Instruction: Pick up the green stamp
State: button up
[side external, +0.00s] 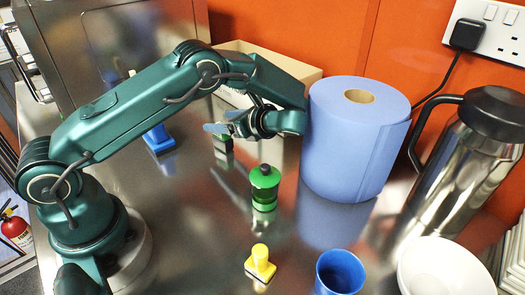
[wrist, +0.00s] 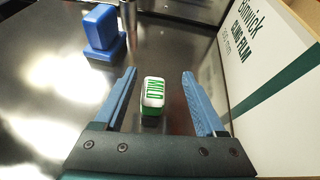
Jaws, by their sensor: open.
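My gripper (wrist: 159,76) is open and empty. In the side view my gripper (side external: 226,130) is above the metal counter, in front of the box, with a small dark and green block (side external: 223,146) just below it, partly hidden by the fingers.
A blue stamp (side external: 159,139) stands to the left. A green lidded jar (side external: 265,184), blue paper roll (side external: 350,140), yellow stamp (side external: 260,263), blue cup (side external: 340,274), white bowl (side external: 443,268) and steel flask (side external: 468,160) stand rightward or nearer. A cling film box (wrist: 262,75) flanks my right finger.

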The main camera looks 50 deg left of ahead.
jog(key=shift+s+f, duration=0.3)
jog(key=shift+f, duration=0.45)
jog(key=shift+x, duration=2.5)
grip_shut()
